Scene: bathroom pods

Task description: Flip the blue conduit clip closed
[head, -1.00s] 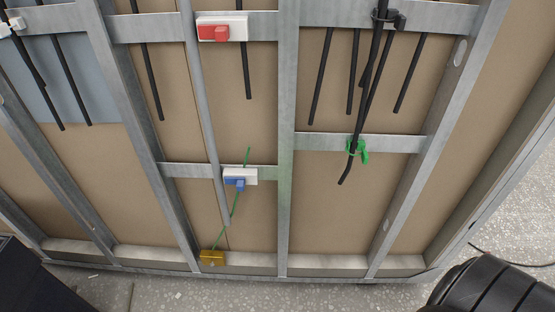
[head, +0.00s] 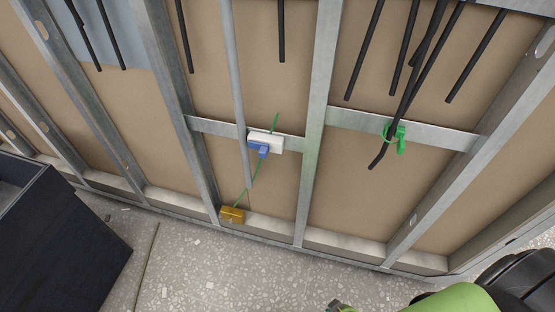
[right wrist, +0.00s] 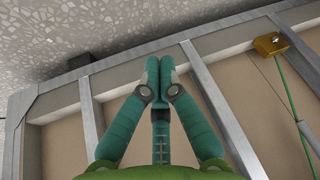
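The blue conduit clip (head: 259,147) sits on a white block (head: 278,144) fixed to the lower metal crossbar. A grey conduit (head: 234,80) runs down just left of it. The clip's blue flap points down and outward; I cannot tell its exact angle. My right gripper (right wrist: 160,77) has its two teal fingers pressed together, with nothing seen between them. It is over the wall's lower part, apart from the clip. In the head view only my green arm and perhaps a small tip show at the bottom edge. My left gripper is not in view.
A yellow box (head: 232,215) hangs near the bottom rail on a green wire; it also shows in the right wrist view (right wrist: 268,43). A green clip (head: 396,135) holds black cables at right. A dark bin (head: 60,240) stands at left. Metal studs divide the wall.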

